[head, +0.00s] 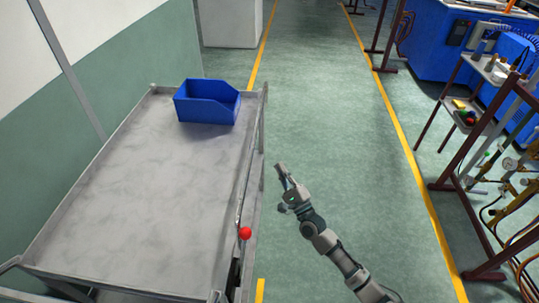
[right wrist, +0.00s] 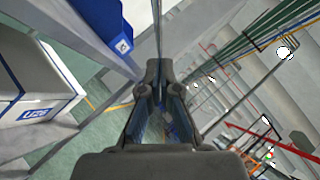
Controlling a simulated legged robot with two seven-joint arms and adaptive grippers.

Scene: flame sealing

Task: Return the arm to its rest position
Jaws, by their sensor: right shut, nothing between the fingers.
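My right arm comes in from the lower right of the head view. Its gripper (head: 283,178) is shut and empty, above the green floor just right of the cart. In the right wrist view the fingers of this gripper (right wrist: 158,72) come together with nothing held between them. My left arm and gripper are not in view.
A grey metal cart (head: 140,180) stands at the left, with an open blue bin (head: 207,108) at its far end. A red ball-shaped knob (head: 245,233) is at the cart's right edge. A rack with gauges and hoses (head: 510,165) stands at the right. The floor (head: 320,90) between is clear.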

